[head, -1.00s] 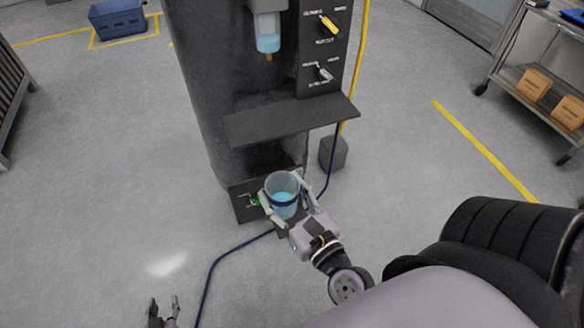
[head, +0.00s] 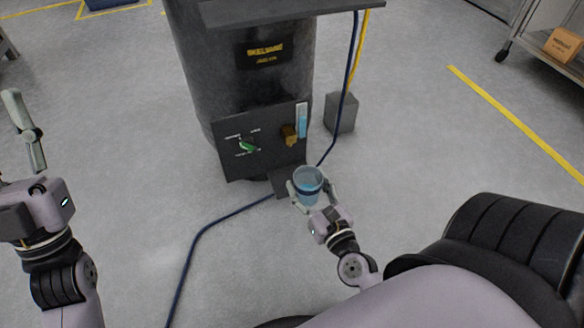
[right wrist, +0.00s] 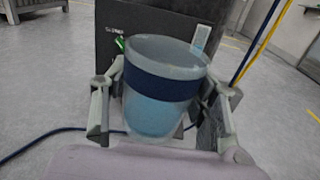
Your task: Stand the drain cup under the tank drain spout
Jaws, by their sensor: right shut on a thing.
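The drain cup (head: 308,181) is a clear bluish cup with a dark blue band; it also shows in the right wrist view (right wrist: 160,110). My right gripper (head: 312,192) is shut around its sides and holds it roughly upright. The cup is in front of the tank and a little right of the brass drain spout (head: 290,136), not beneath it. A dark plate (head: 284,183) lies low below the spout, beside the cup. I cannot tell the cup's height above the floor. My left gripper (head: 30,135) is raised at the far left, with one finger clearly visible.
The tank's black front panel (head: 262,150) carries a green-handled valve (head: 248,146) and a blue sight gauge (head: 302,120). A shelf (head: 275,12) juts out above. A dark blue hose (head: 215,224) runs along the floor. A grey block (head: 341,114) stands right of the tank.

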